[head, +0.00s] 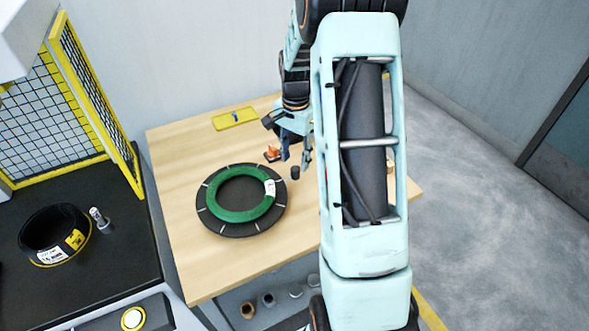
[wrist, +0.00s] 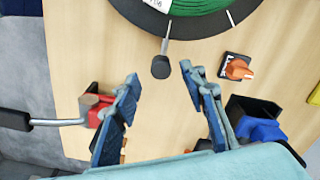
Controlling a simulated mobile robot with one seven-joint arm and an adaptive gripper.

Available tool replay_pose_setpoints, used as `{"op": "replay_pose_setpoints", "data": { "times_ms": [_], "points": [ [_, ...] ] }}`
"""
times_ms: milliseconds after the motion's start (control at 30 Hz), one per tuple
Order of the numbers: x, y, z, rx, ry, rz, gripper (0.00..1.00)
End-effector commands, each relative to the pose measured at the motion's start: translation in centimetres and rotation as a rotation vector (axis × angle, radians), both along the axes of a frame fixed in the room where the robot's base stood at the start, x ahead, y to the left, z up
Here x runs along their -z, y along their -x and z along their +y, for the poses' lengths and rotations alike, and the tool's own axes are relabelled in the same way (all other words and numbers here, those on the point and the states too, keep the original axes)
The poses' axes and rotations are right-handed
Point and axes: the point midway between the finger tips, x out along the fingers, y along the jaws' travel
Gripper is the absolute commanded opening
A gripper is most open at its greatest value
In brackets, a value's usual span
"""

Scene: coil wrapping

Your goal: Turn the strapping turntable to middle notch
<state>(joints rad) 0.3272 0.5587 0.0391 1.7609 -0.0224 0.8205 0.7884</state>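The strapping turntable (head: 236,230) is a black disc with white tick marks on the wooden table, with a green coil (head: 224,213) lying flat on it. Its edge shows at the top of the wrist view (wrist: 213,28). A short grey rod sticks out from the rim to a dark knob (wrist: 161,67), which also shows in the head view (head: 295,173). My gripper (wrist: 160,78) is open, with its fingers spread on either side of the knob's line and the knob just ahead of the gap. Contact is not visible. I cannot tell which notch the turntable is at.
An orange pointer on a black plate (wrist: 238,68) lies right of the knob. A red block (wrist: 97,103) with a rod is at left, a blue part (wrist: 262,130) at right. A yellow tray (head: 235,119) is at the back. A black coil (head: 54,233) sits on the left bench.

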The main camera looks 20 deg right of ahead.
Motion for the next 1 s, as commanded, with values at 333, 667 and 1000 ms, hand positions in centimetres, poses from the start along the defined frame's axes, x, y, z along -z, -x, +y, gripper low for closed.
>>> {"op": "replay_pose_setpoints", "data": {
  "times_ms": [333,667,1000],
  "points": [
    [5.2,0.0,0.1,-0.001,0.0,0.001,0.39],
    [5.8,0.0,0.0,-0.001,0.001,-0.002,0.39],
    [5.8,-0.1,0.0,-0.001,0.001,-0.002,0.07]
  ]
}}
